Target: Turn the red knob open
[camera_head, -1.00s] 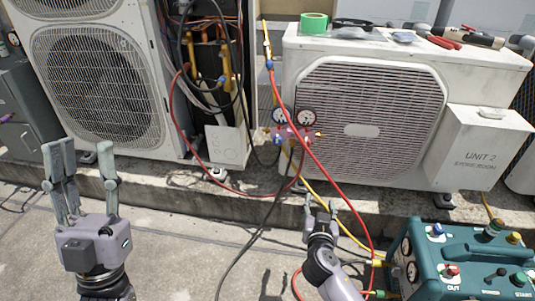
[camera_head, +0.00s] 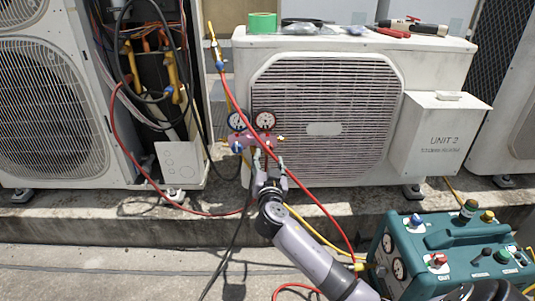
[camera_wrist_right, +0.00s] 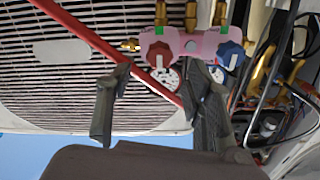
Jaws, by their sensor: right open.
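A pink manifold with two gauges (camera_head: 250,140) hangs in front of the unit 2 condenser. In the right wrist view, its red knob (camera_wrist_right: 160,55) is at upper centre and its blue knob (camera_wrist_right: 230,54) is to the right. My right gripper (camera_head: 270,165) is just below the manifold in the head view and hides much of its right side, including most of the red knob. In the right wrist view my right gripper (camera_wrist_right: 163,78) is open, with its fingertips to either side of the red knob. I cannot tell whether they touch it. My left gripper is out of view.
A red hose (camera_head: 310,190) runs down across the condenser (camera_head: 440,60) and passes close by the gripper. A teal machine (camera_head: 455,243) with several knobs, one red (camera_head: 438,260), stands at lower right. A concrete ledge (camera_head: 100,230) runs below the units.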

